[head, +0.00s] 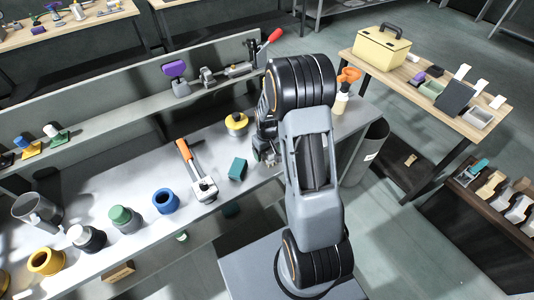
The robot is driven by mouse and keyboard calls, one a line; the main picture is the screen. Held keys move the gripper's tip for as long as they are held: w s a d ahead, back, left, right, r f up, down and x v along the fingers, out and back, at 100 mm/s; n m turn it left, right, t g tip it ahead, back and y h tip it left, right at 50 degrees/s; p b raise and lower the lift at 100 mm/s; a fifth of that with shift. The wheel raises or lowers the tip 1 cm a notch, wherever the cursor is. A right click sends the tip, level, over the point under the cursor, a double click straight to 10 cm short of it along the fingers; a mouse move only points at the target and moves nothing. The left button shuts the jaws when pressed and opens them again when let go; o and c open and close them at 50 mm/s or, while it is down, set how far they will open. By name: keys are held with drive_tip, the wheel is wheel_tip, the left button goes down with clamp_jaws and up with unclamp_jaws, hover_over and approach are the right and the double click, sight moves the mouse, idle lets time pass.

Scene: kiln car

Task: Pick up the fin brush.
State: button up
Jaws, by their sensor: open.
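I cannot single out the fin brush for sure in the head view. A small tool with a teal handle (478,168) lies on the dark rack at the right edge, but it is too small to tell whether it is a brush. My gripper (268,158) hangs above the grey bench (150,240), pointing down, partly hidden by my own arm. It is apart from the teal block (237,169) to its left and holds nothing that I can see.
An orange-topped bottle (342,101) stands right of my arm. A wooden table (436,70) holds a yellow toolbox (381,50).

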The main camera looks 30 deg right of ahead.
drive_tip(key=shift+f, duration=0.4)
drive_tip(key=c, duration=1)
drive_tip(key=shift+r, duration=0.15)
drive_tip(key=shift+c, duration=0.2)
drive_tip(key=shift+r, duration=0.25)
wheel_tip(320, 180, up, 2)
drive_tip(key=shift+r, duration=0.2)
drive_tip(key=s+r, duration=0.1)
drive_tip(key=s+d+r, duration=0.1)
drive_tip(key=r, duration=0.1)
drive_tip(key=s+r, duration=0.2)
drive_tip(key=shift+d+b, duration=0.35)
drive_tip(key=shift+b, duration=0.05)
drive_tip(key=s+d+r+b, duration=0.1)
drive_tip(key=s+d+r, duration=0.2)
drive_tip(key=s, duration=0.6)
drive_tip(key=shift+d+r, duration=0.2)
drive_tip(key=shift+r, duration=0.75)
